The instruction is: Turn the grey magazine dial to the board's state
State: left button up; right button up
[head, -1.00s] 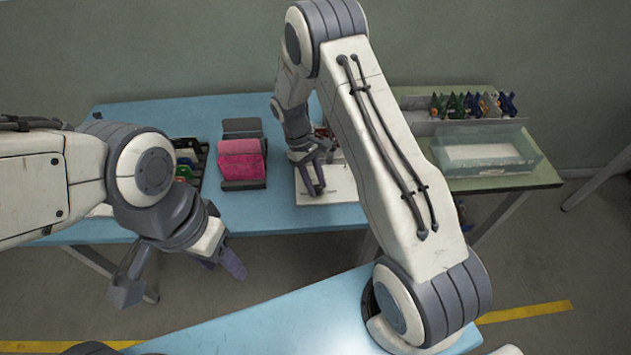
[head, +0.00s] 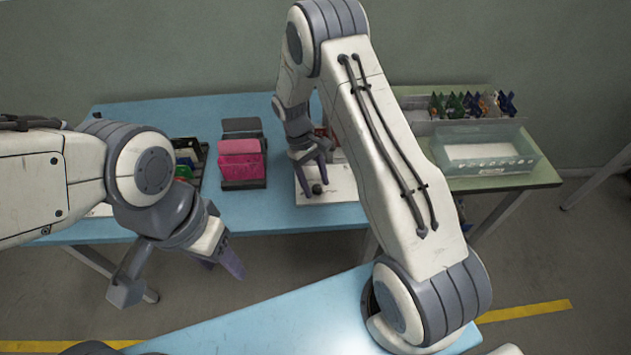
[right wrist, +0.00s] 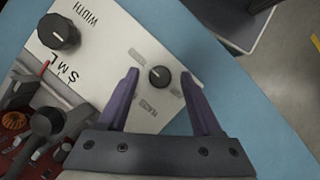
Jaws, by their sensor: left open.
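A small dark round dial (right wrist: 159,76) with a light pointer mark sits on a white panel (right wrist: 110,82), with small grey labels around it, too blurred to read. In the head view the dial (head: 317,188) shows near the panel's front edge. My right gripper (head: 312,184) is over it. In the right wrist view its two purple fingers (right wrist: 160,74) stand apart on either side of the dial, with a visible gap on both sides. A larger black knob (right wrist: 59,31) marked WIDTH, with S M L, is on the same panel. My left gripper (head: 178,279) is open and empty in front of the table.
A dark red unit with black and orange parts (right wrist: 15,120) adjoins the panel. A clear bin (head: 490,172) stands on the right green table. My right arm hides part of the blue table.

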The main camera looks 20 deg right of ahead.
jog(key=shift+r, duration=0.1)
jog(key=b+v, duration=0.1)
jog(key=v, duration=0.9)
jog(key=shift+w+r, duration=0.1)
jog(key=shift+w, duration=0.05)
jog(key=s+a+r+n+t, duration=0.2)
jog(key=s+a+r, duration=0.8)
jog(key=s+a, duration=0.15)
jog(key=s+a+r+n+t+y, duration=0.1)
jog(key=s+t+y, duration=0.1)
jog(key=s, duration=1.4)
jog(key=shift+s+a+r+y, duration=0.2)
jog(key=shift+s+r+y, duration=0.1)
jog(key=shift+s+r, duration=0.1)
